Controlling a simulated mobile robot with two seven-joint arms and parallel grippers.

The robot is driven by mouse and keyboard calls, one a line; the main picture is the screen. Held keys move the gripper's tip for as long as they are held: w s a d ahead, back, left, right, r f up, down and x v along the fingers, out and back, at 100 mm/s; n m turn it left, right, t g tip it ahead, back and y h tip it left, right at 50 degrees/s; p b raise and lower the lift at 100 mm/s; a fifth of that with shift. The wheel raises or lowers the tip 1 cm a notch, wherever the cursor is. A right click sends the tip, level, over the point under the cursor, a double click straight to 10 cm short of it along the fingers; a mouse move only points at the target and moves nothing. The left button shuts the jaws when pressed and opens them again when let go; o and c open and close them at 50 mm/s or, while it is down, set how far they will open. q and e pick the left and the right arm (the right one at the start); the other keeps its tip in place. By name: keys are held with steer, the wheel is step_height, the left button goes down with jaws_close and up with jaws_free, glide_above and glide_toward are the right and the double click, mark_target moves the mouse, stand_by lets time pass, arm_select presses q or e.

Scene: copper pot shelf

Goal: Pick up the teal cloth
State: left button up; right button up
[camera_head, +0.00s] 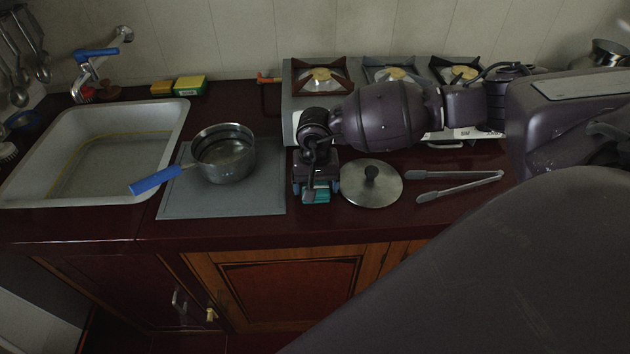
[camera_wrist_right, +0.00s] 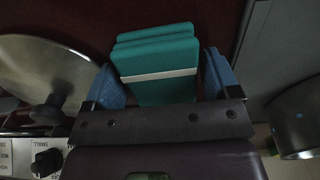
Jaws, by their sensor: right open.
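The teal cloth (camera_wrist_right: 155,62) is folded, with a pale stripe across it, and lies on the dark red counter. In the head view only a small teal part (camera_head: 320,197) shows below my right gripper (camera_head: 317,185), which hides the rest. In the right wrist view my right gripper (camera_wrist_right: 162,80) is open, with one blue-padded finger on each side of the cloth. The cloth lies between the fingers and reaches out beyond them. I cannot tell whether the pads touch it. My left gripper is not in view.
A metal lid (camera_head: 371,184) lies close to the right of the gripper, with tongs (camera_head: 455,187) beyond. A blue-handled pot (camera_head: 224,160) stands on a grey board (camera_head: 220,203) to the left. The stove (camera_head: 293,85) is behind, the sink (camera_head: 165,150) far left.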

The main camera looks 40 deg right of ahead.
steer(key=shift+c, duration=0.2)
steer(key=c, duration=0.7)
steer(key=shift+o, duration=0.2)
steer(key=shift+r, duration=0.15)
step_height(320, 180, up, 20)
